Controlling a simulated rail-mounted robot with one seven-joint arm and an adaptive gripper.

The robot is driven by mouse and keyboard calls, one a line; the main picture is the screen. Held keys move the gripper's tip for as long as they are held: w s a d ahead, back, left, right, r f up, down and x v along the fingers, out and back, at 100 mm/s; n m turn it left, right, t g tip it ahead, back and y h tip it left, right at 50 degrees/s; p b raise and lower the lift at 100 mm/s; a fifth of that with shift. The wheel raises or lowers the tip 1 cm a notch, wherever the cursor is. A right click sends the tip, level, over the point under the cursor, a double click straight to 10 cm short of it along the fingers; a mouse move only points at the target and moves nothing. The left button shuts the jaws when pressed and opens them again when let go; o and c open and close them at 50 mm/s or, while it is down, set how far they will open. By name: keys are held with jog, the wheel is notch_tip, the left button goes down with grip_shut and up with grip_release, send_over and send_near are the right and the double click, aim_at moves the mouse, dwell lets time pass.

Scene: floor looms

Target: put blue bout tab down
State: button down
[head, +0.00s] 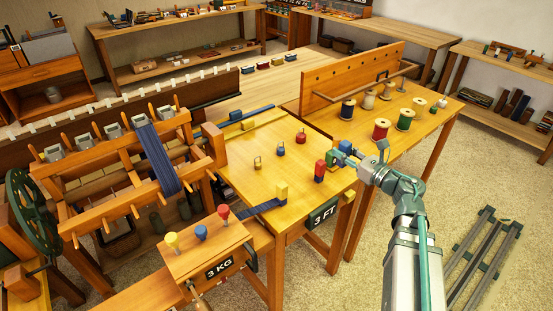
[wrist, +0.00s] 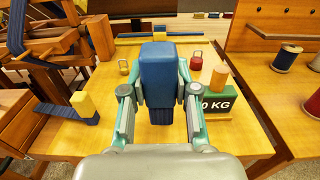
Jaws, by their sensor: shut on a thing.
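My gripper (wrist: 158,94) is shut on a blue block, the blue bout tab (wrist: 157,72), in the middle of the wrist view. A darker blue piece shows below the tab between the fingers. In the head view my gripper (head: 338,155) is over the near right part of the yellow table (head: 242,166). A small red block (head: 320,166) with blue at its lower end shows just left of the fingers. I cannot tell how it relates to the held tab, or whether the tab touches the table.
A yellow block (head: 282,192) ends a blue strip (head: 262,207) at left. Small yellow (head: 258,163), blue (head: 281,150) and red (head: 300,137) weights stand beyond. A green weight box (wrist: 215,103) is right of my gripper. Spools (head: 381,129) stand farther right.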

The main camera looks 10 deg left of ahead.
jog(key=a+f+p, duration=0.1)
jog(key=a+f, duration=0.2)
jog(key=a, duration=0.1)
jog(key=w+a+f+p, duration=0.1)
jog(key=a+f, duration=0.2)
jog(key=a, duration=0.1)
jog(key=a+f+p, duration=0.1)
jog(key=a+f, duration=0.2)
jog(key=a, duration=0.2)
jog(key=shift+w+f, duration=0.15)
jog(key=shift+f, duration=0.05)
notch_tip(320, 180, down, 2)
jog(key=shift+a+f+p, duration=0.15)
jog(key=shift+f+p, duration=0.1)
jog(key=shift+p, duration=0.25)
jog(key=shift+f, duration=0.5)
jog(key=shift+f+b, duration=0.25)
jog(key=shift+b, duration=0.05)
jog(key=c, duration=0.9)
grip_release()
jog(key=shift+r, duration=0.1)
